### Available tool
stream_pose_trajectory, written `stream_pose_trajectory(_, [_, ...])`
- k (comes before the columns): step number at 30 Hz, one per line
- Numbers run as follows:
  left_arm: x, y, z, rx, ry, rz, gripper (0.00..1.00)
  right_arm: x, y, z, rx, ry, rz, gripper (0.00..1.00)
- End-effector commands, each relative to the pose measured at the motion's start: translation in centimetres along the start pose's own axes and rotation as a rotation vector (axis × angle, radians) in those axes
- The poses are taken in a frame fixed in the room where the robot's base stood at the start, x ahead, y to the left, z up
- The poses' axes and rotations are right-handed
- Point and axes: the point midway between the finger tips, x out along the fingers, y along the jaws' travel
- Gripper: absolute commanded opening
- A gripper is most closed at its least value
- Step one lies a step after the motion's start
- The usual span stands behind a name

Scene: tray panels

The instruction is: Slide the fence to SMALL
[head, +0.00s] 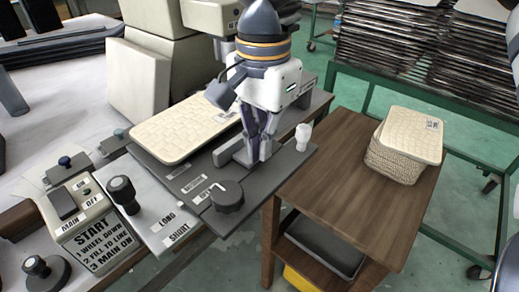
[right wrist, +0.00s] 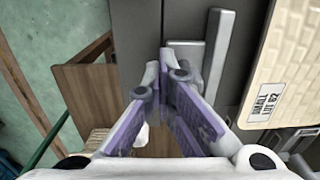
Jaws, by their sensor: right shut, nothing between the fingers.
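The fence appears to be a light grey angled bar (head: 229,152) on the dark grey machine plate (head: 228,217). In the right wrist view the bar (right wrist: 218,48) has a long upright part and a foot. My right gripper (head: 262,156) points down beside the bar, with its fingers together and nothing between them. In the right wrist view its fingertips (right wrist: 165,62) are close to the bar's foot; I cannot tell whether they touch. Small labels (head: 195,184) lie along the plate's front, too small to read surely. My left gripper is not in view.
A cream panel (head: 186,130) lies left of the bar. A black knob (head: 227,195) and a white knob (head: 303,137) are near the gripper. A wooden stand (head: 340,175) at right holds a stack of panels (head: 398,165). A START control box (head: 85,220) stands at front left.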

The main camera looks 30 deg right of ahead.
Motion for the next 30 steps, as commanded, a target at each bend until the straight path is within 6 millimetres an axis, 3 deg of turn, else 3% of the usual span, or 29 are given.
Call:
stream_pose_trajectory(21, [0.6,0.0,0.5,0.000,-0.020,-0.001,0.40,0.1,-2.9,0.0,0.001,0.000,-0.001,0.00])
stream_pose_trajectory(30, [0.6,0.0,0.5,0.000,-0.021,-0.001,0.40,0.0,-3.3,0.0,0.000,0.000,-0.001,0.00])
